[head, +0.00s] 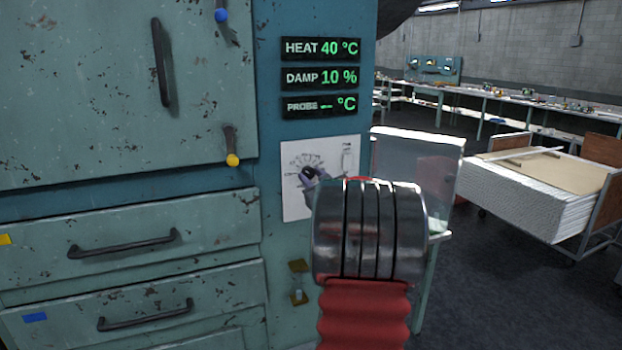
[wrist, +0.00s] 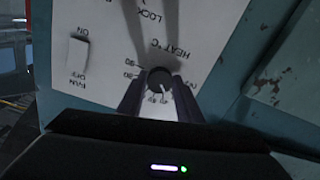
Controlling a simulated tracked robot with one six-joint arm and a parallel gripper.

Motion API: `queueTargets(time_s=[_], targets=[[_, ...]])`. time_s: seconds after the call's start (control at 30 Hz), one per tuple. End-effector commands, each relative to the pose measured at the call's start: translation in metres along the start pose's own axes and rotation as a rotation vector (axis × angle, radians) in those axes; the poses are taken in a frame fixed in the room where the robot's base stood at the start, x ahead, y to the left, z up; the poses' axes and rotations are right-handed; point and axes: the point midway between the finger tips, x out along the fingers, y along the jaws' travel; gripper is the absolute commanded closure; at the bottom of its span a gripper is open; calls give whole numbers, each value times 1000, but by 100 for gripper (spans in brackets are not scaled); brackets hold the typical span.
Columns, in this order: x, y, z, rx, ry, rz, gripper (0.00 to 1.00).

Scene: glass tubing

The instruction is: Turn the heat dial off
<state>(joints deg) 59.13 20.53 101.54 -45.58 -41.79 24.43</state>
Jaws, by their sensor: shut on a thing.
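The heat dial (wrist: 160,82) is a small black round knob with a white pointer mark on the white control panel (wrist: 105,60). Numbers are printed around it, with "HEAT °C" beside it. My gripper (wrist: 158,88) has its two fingers on either side of the dial, shut on it. In the head view, the panel (head: 290,205) is on the blue cabinet front and my gripper (head: 308,178) reaches the dark dial there; my arm hides part of the panel. The display (head: 320,48) above reads HEAT 40 °C.
A white fan rocker switch (wrist: 77,56) sits beside the dial. A cabinet door handle (head: 162,62), a blue-knobbed lever (head: 221,15) and a yellow-knobbed lever (head: 232,159) are left of the panel. A clear upright sheet (head: 415,160) stands right, close to my arm.

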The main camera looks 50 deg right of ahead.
Motion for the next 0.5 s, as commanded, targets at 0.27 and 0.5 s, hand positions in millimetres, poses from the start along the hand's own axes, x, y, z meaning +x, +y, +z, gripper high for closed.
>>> queueTargets(time_s=[0.27,0.5], targets=[[1,-4,-2,-258,5,-6,90],[1,-4,-2,-487,6,-6,90]])
